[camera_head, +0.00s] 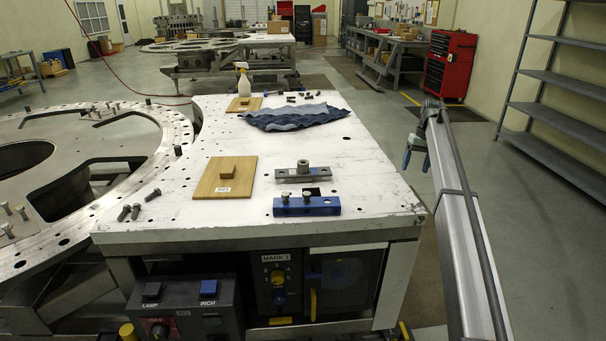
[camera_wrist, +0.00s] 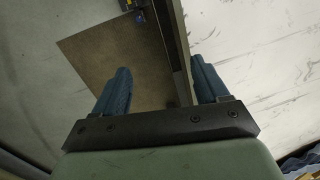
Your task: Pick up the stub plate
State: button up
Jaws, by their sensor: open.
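The stub plate appears to be the grey metal bar with a short upright cylinder (camera_head: 303,174), lying flat near the right front of the white table (camera_head: 230,222) in the head view. It is not visible in the wrist view. My gripper (camera_head: 410,158) hangs to the right of the table, apart from the plate. In the wrist view my gripper (camera_wrist: 162,82) has its two blue fingers spread apart with nothing held; the table edge and the floor show beyond them.
A blue bar with pins (camera_head: 307,206) lies just in front of the stub plate. A wooden board with a block (camera_head: 226,183) is left of it.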

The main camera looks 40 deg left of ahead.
jog(key=s+a+r+n+t, duration=0.1)
jog(key=s+a+r, duration=0.3)
jog(key=s+a, duration=0.35)
jog(key=s+a+r+n, duration=0.1)
jog(key=s+a+r, duration=0.4)
jog(key=s+a, duration=0.3)
jog(key=n+t, duration=0.1)
send_near(303, 162)
jog(key=shift+y, duration=0.3)
jog(key=f, duration=0.1)
jog(key=s+f, duration=0.1)
jog(key=d+f, duration=0.1)
jog(key=f, duration=0.1)
jog(key=shift+s, duration=0.15)
jog(key=shift+w+a+f, duration=0.15)
jog(key=shift+f, duration=0.8)
jog(key=shift+w+a+f, duration=0.1)
jog(key=shift+w+f, duration=0.1)
jog(key=shift+f, duration=0.75)
jog(key=shift+w+a+f, duration=0.15)
jog(key=shift+f, duration=0.8)
jog(key=shift+c, duration=0.4)
grip_shut()
